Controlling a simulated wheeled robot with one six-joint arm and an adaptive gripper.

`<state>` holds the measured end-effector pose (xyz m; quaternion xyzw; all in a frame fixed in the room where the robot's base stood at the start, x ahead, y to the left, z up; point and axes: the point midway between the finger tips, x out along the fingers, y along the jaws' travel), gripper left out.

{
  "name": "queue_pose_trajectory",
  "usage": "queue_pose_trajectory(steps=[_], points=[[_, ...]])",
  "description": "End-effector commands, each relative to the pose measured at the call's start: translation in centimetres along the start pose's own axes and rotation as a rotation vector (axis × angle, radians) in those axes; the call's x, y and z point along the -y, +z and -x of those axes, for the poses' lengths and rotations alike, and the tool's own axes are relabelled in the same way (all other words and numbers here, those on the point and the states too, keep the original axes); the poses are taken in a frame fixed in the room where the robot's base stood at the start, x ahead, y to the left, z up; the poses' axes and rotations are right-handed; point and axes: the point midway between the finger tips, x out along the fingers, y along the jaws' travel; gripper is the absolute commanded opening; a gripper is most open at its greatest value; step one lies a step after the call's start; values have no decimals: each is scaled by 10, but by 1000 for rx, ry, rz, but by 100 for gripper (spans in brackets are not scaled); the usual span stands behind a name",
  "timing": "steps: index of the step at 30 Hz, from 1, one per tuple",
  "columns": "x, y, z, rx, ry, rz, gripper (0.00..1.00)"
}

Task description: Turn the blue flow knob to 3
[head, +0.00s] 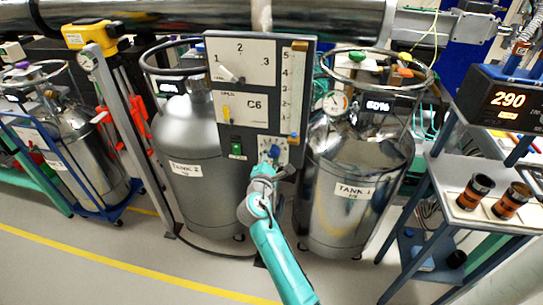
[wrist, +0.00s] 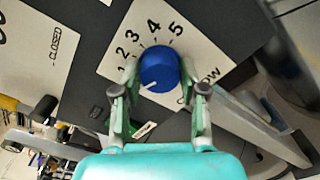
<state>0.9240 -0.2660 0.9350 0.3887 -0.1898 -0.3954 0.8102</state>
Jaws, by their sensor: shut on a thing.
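The blue flow knob (wrist: 158,68) sits on a white dial plate (wrist: 200,50) marked 1 to 5, on a dark panel. A small white pointer mark on the knob faces its lower left, outside the 2 to 5 marks and not at 3. My gripper (wrist: 160,84) is shut on the knob, with one finger on each side; the left finger hides part of the low end of the scale. In the head view, the knob (head: 274,152) shows just above my gripper (head: 267,168), low on the panel (head: 262,100).
The panel also carries a 1-2-3 selector (head: 230,76), a yellow lever (head: 226,114), a green switch (head: 236,148) and a vertical scale (head: 293,90). Tank 2 (head: 190,140) and Tank 1 (head: 355,165) stand on either side. A cart (head: 470,190) stands at the right.

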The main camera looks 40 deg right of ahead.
Motion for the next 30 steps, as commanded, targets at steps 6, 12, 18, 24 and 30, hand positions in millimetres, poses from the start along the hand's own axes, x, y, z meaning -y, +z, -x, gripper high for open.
queue_pose_trajectory(steps=[6, 12, 18, 24, 30], points=[[1, 0, 0, 0, -1, -170, 7], [1, 0, 0, 0, -1, -360, 7], [1, 0, 0, 0, -1, -550, 7], [1, 0, 0, 0, -1, -740, 7], [1, -1, 0, 0, -2, -929, 7]])
